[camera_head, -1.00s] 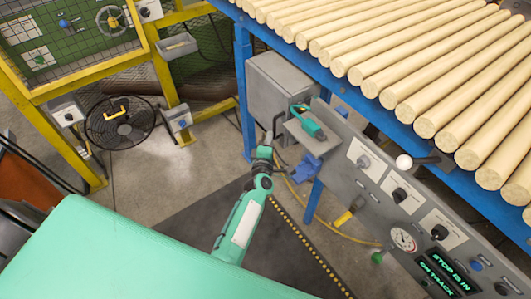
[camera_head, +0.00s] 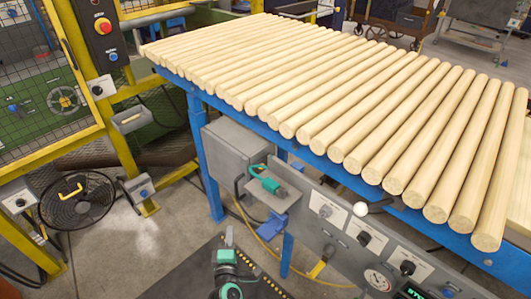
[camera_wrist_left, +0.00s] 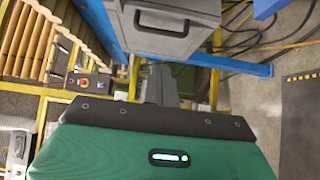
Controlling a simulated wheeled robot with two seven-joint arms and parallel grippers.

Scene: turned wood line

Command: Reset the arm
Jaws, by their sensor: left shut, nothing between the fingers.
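My left arm comes in at the bottom edge of the head view, teal and dark. The left wrist view shows the gripper's teal body with a dark front edge and the narrow grey fingers (camera_wrist_left: 161,85) together, with nothing held. My right gripper is not in view.
A teal tool (camera_head: 268,181) lies on the small shelf (camera_head: 278,199) beside a grey box (camera_head: 236,148). Pale wood rods (camera_head: 330,85) cover the blue-framed table (camera_head: 175,80). A control panel (camera_head: 335,235) fronts it. A fan (camera_head: 77,201) stands left.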

